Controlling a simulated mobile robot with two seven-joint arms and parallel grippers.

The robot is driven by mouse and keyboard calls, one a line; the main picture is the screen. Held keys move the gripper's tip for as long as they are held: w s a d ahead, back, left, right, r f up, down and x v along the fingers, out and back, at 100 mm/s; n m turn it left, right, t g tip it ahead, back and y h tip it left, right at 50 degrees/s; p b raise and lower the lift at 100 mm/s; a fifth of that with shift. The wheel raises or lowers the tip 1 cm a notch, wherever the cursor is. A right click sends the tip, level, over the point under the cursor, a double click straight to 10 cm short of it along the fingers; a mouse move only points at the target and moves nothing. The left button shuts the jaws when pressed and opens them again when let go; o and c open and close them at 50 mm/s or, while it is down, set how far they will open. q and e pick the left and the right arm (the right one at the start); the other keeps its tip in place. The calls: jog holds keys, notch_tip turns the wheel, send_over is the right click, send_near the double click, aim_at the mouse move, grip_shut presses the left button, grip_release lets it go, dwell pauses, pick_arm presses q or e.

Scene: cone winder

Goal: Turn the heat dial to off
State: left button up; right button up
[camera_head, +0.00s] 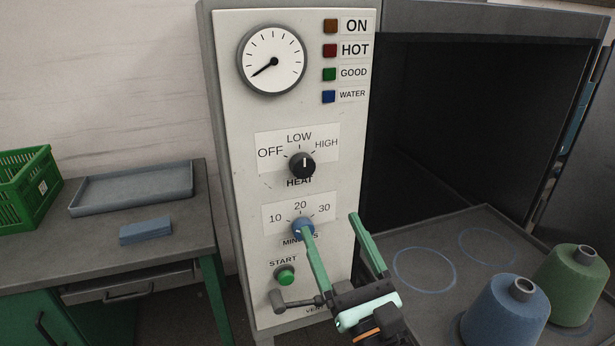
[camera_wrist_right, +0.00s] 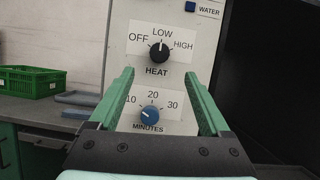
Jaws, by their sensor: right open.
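The heat dial (camera_head: 302,164) is a black knob with a white pointer mark on the machine's pale panel. It points up at LOW, between OFF on the left and HIGH on the right. It also shows in the right wrist view (camera_wrist_right: 158,50), ahead of the fingertips. My right gripper (camera_head: 330,224) is open and empty, with green fingers spread below and to the right of the heat dial in the head view. It does not touch the heat dial. My left gripper is not in view.
The blue minutes dial (camera_wrist_right: 150,115) sits below the heat dial, partly behind a finger in the head view. Below it are a green start button (camera_head: 286,276) and a vent lever (camera_head: 292,300). Blue (camera_head: 506,312) and green cones (camera_head: 574,284) stand at right.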

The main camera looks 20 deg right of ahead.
aim_at(305, 167)
jog(key=p+x, duration=0.3)
jog(key=x, duration=0.8)
jog(key=shift+s, duration=0.1)
jog(key=shift+w+r, duration=0.2)
jog(key=shift+w, duration=0.5)
grip_shut()
